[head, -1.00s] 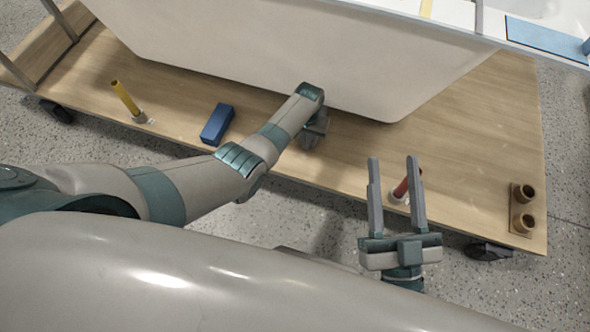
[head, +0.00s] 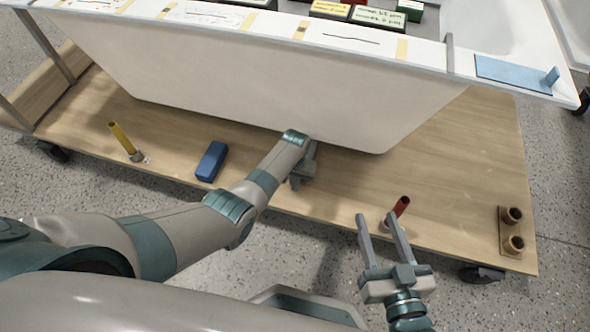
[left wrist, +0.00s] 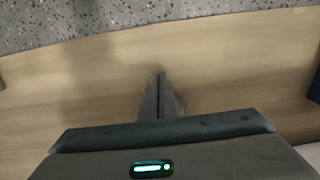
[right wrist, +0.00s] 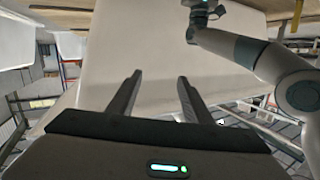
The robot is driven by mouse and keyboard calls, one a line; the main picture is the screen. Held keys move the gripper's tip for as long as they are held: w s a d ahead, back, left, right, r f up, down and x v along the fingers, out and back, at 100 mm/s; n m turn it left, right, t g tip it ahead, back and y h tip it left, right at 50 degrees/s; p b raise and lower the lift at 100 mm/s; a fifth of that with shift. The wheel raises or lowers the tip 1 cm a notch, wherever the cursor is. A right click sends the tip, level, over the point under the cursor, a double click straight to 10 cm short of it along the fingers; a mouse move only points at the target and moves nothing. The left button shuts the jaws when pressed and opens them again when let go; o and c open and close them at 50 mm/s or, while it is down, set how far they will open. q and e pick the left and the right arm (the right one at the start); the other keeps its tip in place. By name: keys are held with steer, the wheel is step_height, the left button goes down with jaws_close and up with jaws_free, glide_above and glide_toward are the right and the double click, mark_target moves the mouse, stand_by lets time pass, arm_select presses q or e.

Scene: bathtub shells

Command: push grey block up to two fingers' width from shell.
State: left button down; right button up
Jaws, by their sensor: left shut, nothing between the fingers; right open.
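The shell (head: 270,85) is a large off-white tub side standing on a wooden cart deck, its lower edge over the boards. My left gripper (head: 294,184) points down at the deck just in front of the shell's lower edge, partly hidden by my forearm. In the left wrist view its fingers (left wrist: 160,78) are together and empty over bare wood. I cannot make out a grey block in any view; my left arm hides part of the deck. My right gripper (head: 376,217) is open and empty near the deck's front edge; its spread fingers (right wrist: 160,77) face the pale shell.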

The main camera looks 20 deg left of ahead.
arm_select(q)
steer(key=r+p, duration=0.1)
steer(key=r, duration=0.2)
steer(key=r+p, duration=0.1)
steer(key=r, duration=0.1)
steer(key=shift+s+p, duration=0.25)
steer(key=shift+p, duration=0.1)
steer(key=shift+r+p, duration=0.95)
steer(key=shift+r, duration=1.55)
arm_select(e)
steer(key=s+d+f+g+h, duration=0.3)
steer(key=s+d+f+g, duration=0.3)
steer(key=f, duration=0.4)
steer(key=shift+s+g, duration=0.55)
steer(key=shift+g, duration=0.55)
arm_select(q)
steer(key=shift+s, duration=0.1)
